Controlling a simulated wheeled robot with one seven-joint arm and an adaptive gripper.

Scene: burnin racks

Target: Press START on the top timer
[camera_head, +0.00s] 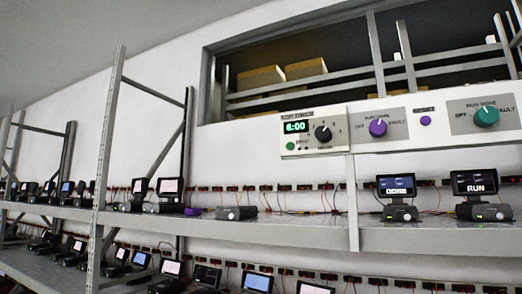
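The top timer (314,132) is a white panel section at the left end of the long panel above the upper shelf. Its green display (296,127) seems to read 6:00. A black knob (323,133) sits right of the display. A small green button (290,146) is below the display at the lower left, with a tiny label beside it that is too small to read for certain. My gripper is not in this view.
Right of the timer are a purple knob (378,127), a small purple button (426,120) and a teal knob (486,116). The upper shelf (290,232) below holds several small devices with screens. A metal upright (352,205) stands under the panel.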

